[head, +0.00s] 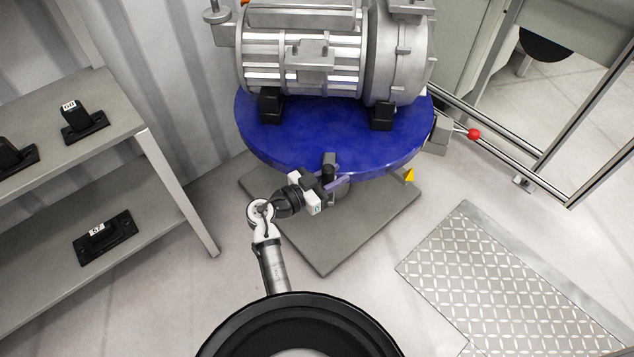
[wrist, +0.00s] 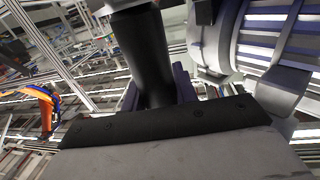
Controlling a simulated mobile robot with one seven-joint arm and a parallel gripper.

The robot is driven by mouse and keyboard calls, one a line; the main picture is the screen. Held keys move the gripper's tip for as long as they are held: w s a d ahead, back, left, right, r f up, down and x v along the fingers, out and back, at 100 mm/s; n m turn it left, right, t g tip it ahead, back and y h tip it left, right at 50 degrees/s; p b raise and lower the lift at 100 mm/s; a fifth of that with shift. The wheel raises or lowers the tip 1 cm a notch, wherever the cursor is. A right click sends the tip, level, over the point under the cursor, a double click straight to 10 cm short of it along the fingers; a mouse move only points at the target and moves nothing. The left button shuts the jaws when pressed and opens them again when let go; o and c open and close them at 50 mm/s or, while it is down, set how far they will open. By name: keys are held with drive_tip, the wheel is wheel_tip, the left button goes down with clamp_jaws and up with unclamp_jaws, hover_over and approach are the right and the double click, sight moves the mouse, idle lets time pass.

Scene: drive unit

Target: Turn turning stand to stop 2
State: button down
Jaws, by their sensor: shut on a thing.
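The turning stand has a round blue table (head: 290,148) with a large grey motor (head: 310,60) bolted on top. A black upright handle (head: 328,172) sits at the table's front edge. My gripper (head: 333,182) is shut on this handle, its purple fingers either side of it. The wrist view shows the black handle (wrist: 150,60) close up between the fingers, with part of the motor (wrist: 285,50) at the upper right. A yellow pointer (head: 409,175) shows at the table's right front edge. I cannot read any stop number.
A lever with a red knob (head: 474,134) stands right of the table. The stand's grey base plate (head: 325,240) lies on the floor. A shelf (head: 70,150) with black labelled parts is at left. A metal tread plate (head: 510,285) lies at right. Rails and a frame stand behind it.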

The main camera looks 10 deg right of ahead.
drive_tip(key=w+d+n+t+y+b, duration=0.1)
drive_tip(key=w+d, duration=0.1)
drive_tip(key=d, duration=0.8)
drive_tip(key=w+d+n+t+y+b, duration=0.1)
drive_tip(key=w+d, duration=0.2)
drive_tip(key=d, duration=0.8)
drive_tip(key=w+d+n+t+b, duration=0.1)
drive_tip(key=w+d+t, duration=0.1)
drive_tip(key=d, duration=0.9)
drive_tip(key=shift+w+r+y, duration=0.15)
drive_tip(key=shift+w+y, duration=0.15)
drive_tip(key=shift+y, duration=0.1)
drive_tip(key=c, duration=1.1)
unclamp_jaws()
drive_tip(key=shift+w+a, duration=0.1)
